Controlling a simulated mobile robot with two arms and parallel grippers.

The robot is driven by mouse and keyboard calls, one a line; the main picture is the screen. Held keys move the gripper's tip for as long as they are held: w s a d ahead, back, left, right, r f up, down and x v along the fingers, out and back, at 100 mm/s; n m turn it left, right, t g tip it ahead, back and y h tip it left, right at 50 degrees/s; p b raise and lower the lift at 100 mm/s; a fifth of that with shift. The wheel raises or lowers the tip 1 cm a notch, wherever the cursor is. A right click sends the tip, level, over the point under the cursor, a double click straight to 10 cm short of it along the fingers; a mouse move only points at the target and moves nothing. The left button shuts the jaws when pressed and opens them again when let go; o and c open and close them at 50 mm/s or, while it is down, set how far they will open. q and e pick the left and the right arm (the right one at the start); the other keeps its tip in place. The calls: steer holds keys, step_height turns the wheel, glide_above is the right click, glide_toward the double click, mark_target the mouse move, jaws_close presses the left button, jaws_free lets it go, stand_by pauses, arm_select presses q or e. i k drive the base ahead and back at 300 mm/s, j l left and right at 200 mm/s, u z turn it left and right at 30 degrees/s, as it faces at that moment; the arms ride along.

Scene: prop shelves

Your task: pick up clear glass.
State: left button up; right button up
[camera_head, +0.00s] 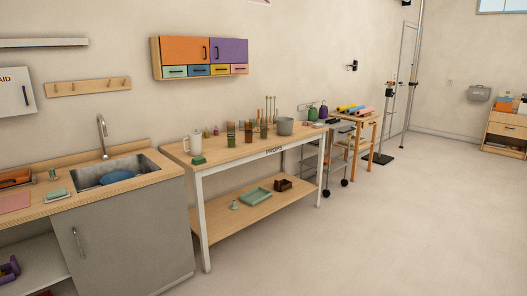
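Several small upright vessels stand on the wooden prop table (222,153). Among them are a green-brown tumbler (231,134), a similar one (248,132) to its right, and another (264,129) beside the grey bucket (285,127). They look tinted or see-through. They are too small here to tell which one is a clear glass. Neither of my grippers is in view.
A white pitcher (196,144) and a green block (198,160) are at the table's left end. A sink counter (165,170) adjoins on the left. A wheeled cart (335,165) stands beyond the table. The floor (370,240) in front is clear.

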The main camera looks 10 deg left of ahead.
mark_target(262, 123)
steer(key=i, duration=2.15)
